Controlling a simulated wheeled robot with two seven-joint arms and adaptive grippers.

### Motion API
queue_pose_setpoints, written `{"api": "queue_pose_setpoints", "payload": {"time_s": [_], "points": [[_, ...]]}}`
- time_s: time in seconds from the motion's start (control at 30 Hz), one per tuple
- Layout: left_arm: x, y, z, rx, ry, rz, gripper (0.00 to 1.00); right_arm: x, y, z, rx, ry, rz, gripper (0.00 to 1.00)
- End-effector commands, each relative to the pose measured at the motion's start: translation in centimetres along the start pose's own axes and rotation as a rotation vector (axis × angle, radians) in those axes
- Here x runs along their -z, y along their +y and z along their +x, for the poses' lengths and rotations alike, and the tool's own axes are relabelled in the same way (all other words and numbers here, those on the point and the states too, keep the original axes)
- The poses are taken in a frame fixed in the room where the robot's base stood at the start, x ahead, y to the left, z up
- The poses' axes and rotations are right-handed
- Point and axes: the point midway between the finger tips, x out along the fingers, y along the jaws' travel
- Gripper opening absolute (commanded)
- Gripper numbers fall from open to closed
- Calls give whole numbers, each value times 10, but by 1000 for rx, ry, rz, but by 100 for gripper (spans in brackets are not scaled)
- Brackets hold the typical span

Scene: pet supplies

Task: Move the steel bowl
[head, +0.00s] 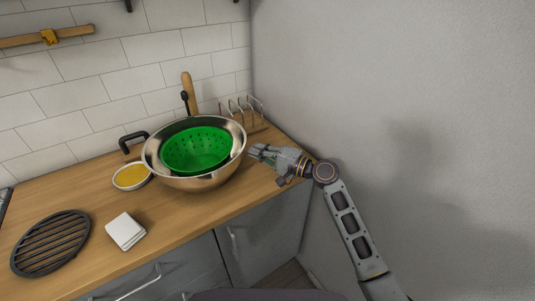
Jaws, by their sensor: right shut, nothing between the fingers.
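The steel bowl (200,183) is large and shiny and stands on the wooden counter against the back area. A green colander (196,150) sits inside it and hides most of its inside. My right gripper (254,151) is just to the right of the bowl's rim, with its fingers pointing left toward it. The fingers are shut with nothing between them. I cannot tell from this view whether the fingertips touch the bowl. My left gripper is not in view.
A small white bowl of yellow food (131,176) stands close to the left of the steel bowl. A wire rack (250,109) is behind it at right. A white stack (125,231) and a round black grate (50,243) lie at front left. A grey wall (400,100) bounds the right.

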Motion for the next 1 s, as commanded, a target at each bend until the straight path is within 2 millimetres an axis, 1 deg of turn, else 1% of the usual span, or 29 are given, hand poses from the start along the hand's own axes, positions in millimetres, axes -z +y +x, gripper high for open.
{"api": "queue_pose_setpoints", "payload": {"time_s": [0.1,0.2,0.6,0.67,0.83,1.0], "points": [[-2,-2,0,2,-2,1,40,0,0,10,1,-1,0,0],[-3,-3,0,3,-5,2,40,0,0,14,0,0,0,0],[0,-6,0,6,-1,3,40,-1,0,16,0,0,0,0],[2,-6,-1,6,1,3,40,-3,0,18,0,-1,1,0],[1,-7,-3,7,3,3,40,-15,-1,30,0,-2,1,0],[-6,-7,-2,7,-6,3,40,-17,0,32,1,0,1,0]]}}
